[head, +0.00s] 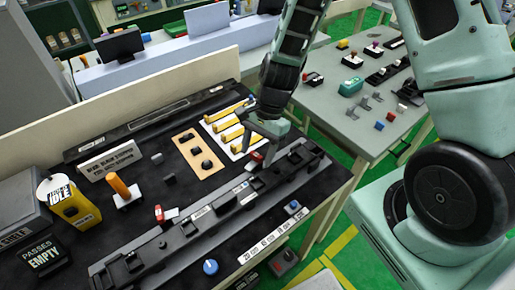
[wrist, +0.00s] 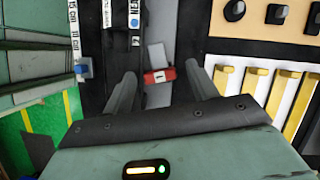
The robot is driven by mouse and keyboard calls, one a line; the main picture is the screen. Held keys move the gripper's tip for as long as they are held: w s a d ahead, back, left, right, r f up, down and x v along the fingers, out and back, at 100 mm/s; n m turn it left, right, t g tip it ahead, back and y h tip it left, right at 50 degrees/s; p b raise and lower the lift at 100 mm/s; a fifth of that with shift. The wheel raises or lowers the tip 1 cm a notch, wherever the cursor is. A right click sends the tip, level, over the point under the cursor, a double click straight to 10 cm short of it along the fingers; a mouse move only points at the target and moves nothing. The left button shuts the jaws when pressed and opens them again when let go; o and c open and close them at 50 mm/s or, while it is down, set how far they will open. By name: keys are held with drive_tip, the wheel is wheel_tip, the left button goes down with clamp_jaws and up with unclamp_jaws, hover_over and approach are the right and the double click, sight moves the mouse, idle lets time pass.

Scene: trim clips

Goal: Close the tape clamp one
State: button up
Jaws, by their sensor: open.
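Two red-and-white clamps show on the black bench. One red clamp (head: 257,156) is at the right part of the long black rail fixture (head: 222,203), just below my gripper (head: 262,128). The other red clamp (head: 158,213) is farther left, with a pale plate (head: 172,213) beside it. In the wrist view, a red clamp (wrist: 159,75) with a small dark mark and a pale plate (wrist: 156,54) lies ahead between my fingertips (wrist: 163,82). I cannot read which clamp is number one. My gripper is open, and nothing shows held in it.
A blue knob (head: 210,267) is at the front edge. A grey table (head: 350,125) holds small parts.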

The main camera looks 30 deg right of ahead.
drive_tip(key=c, duration=1)
drive_tip(key=n+p, duration=0.1)
drive_tip(key=n, duration=0.2)
drive_tip(key=shift+w+a+r+g+h, duration=0.1)
drive_tip(key=shift+g+h, duration=0.2)
drive_tip(key=shift+g, duration=0.1)
drive_tip(key=n+g+h+p, duration=0.1)
drive_tip(key=n, duration=0.3)
drive_tip(key=shift+w+n, duration=0.1)
drive_tip(key=shift+n, duration=0.2)
drive_tip(key=n+h, duration=0.1)
drive_tip(key=n, duration=0.2)
drive_tip(key=shift+a+n+g+h, duration=0.15)
drive_tip(key=shift+n+g+h, duration=0.15)
drive_tip(key=shift+h, duration=0.1)
drive_tip(key=shift+a+n+h, duration=0.1)
drive_tip(key=shift+n+h, duration=0.6)
drive_tip(key=shift+n, duration=1.1)
